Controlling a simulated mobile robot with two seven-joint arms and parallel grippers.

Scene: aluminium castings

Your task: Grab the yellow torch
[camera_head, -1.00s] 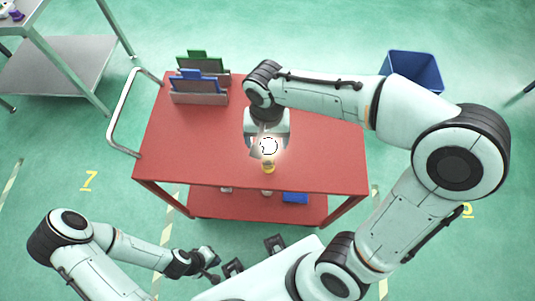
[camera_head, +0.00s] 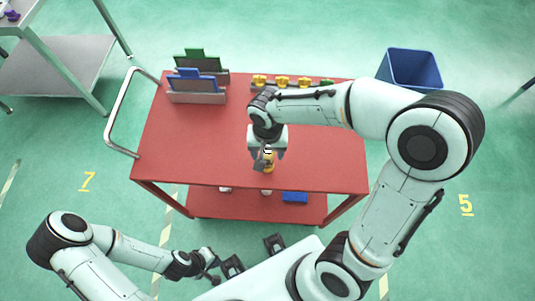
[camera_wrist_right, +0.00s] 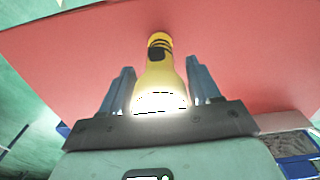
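The yellow torch (camera_head: 268,161) stands near the front edge of the red cart top, with black marks on its body. In the right wrist view the torch (camera_wrist_right: 160,68) lies between the two blue-grey fingers of my right gripper (camera_wrist_right: 161,88), its bright lit end nearest the palm. The fingers are apart, with a gap visible on both sides of the torch. In the head view my right gripper (camera_head: 267,156) is over the torch and partly hides it. My left gripper (camera_head: 211,262) is low at the front left, away from the cart top; its finger opening is unclear.
The red cart (camera_head: 200,145) holds a blue-and-green rack (camera_head: 198,86) at back left and a row of yellow fittings (camera_head: 282,83) at the back. A blue bin (camera_head: 412,70) stands behind right. A grey table (camera_head: 70,65) is at far left. The cart's left middle is clear.

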